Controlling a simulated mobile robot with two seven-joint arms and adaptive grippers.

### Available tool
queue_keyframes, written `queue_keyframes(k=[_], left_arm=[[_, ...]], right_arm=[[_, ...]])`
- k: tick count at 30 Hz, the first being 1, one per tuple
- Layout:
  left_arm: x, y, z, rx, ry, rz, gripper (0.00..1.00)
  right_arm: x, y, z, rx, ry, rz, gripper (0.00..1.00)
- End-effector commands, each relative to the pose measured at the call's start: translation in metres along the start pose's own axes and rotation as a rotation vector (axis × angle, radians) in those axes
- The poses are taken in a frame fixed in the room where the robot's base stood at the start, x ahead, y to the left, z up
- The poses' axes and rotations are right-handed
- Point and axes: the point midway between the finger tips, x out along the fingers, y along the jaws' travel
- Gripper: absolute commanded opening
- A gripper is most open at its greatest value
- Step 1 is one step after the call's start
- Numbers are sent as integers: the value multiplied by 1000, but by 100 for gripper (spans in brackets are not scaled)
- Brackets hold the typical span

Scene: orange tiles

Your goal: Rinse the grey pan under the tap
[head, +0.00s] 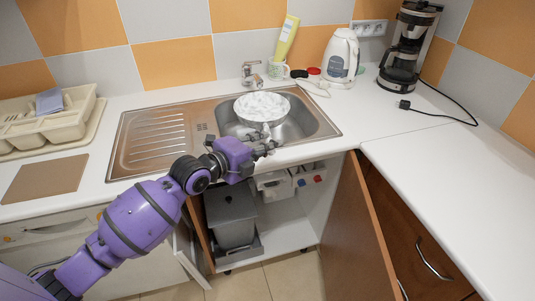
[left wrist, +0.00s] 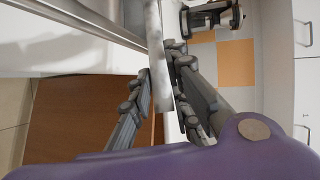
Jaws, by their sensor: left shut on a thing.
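The grey pan (head: 262,107) is over the sink bowl in the head view, with mottled white patches across its inside. The tap (head: 250,74) stands behind the pan, its spout close to the rim; I cannot make out a water stream. My left gripper (head: 265,142) is at the front edge of the sink, shut on the pan's handle (head: 265,128). In the left wrist view the grey metal handle (left wrist: 156,55) runs between the two fingers of the gripper (left wrist: 160,80). Whether the pan touches the bowl's bottom is hidden. My right gripper is not in view.
The steel sink (head: 150,140) has a ribbed drainer on the left. A dish rack (head: 45,125) is left. The cabinet door (head: 362,235) below hangs open. The right counter is mostly clear.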

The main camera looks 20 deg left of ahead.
Motion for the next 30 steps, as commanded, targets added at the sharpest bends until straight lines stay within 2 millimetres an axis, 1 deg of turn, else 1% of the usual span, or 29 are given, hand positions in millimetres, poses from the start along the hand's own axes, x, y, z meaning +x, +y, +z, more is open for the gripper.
queue_keyframes(k=[1,15,21,30], left_arm=[[4,0,4,5,0,-2,0],[33,-7,36,4,0,-1,0],[38,-11,43,2,-1,-3,0],[39,-14,44,2,-1,-6,0]], right_arm=[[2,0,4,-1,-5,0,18],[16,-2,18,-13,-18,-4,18],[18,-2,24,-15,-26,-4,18],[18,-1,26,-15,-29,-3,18]])
